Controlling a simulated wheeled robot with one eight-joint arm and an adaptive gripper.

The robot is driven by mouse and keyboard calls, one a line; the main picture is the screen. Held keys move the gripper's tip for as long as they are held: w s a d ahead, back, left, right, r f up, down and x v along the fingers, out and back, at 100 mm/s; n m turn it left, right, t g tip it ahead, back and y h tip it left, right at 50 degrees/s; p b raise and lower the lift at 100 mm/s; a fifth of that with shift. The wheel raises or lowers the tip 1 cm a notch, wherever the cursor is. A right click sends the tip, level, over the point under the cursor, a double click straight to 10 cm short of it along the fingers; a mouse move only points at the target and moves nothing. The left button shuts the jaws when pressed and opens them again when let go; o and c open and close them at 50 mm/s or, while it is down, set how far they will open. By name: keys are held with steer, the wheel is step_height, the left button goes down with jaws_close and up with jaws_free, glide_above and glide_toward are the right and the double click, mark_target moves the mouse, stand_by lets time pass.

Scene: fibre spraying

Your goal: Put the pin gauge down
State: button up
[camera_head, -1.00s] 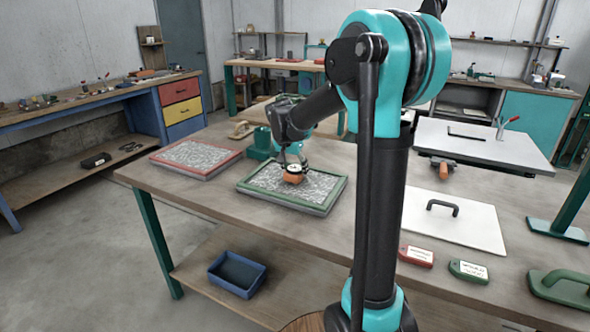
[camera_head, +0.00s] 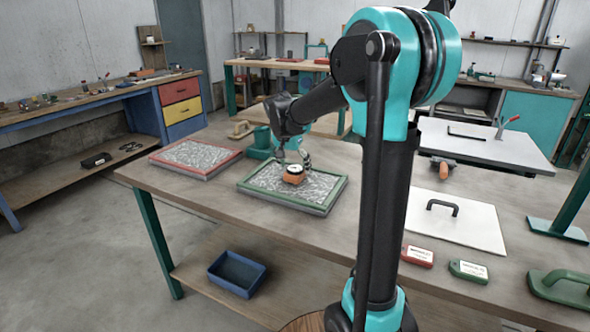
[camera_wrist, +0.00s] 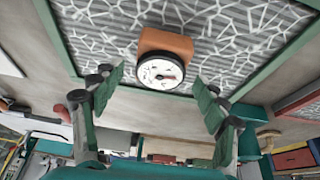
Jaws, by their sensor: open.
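The pin gauge (camera_head: 293,174) is an orange block with a round white dial. It sits on the fibre-covered panel in the green frame (camera_head: 290,207) on the workbench. In the wrist view the gauge (camera_wrist: 163,60) rests on the white-stranded surface near the frame's edge, its dial facing the camera. My gripper (camera_head: 293,158) is just above and beside the gauge. In the wrist view its two green fingers (camera_wrist: 160,95) are spread wide, with the gauge beyond and between them, not touching it.
A red-framed panel (camera_head: 195,157) lies to the left on the same workbench (camera_head: 240,240). A green cup-like holder (camera_head: 262,143) stands behind the green frame. A white board with a black handle (camera_head: 455,222), red tag (camera_head: 418,256) and green tag (camera_head: 468,271) lie to the right.

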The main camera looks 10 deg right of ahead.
steer(key=v, duration=1)
steer(key=shift+r, duration=0.15)
steer(key=shift+o, duration=0.4)
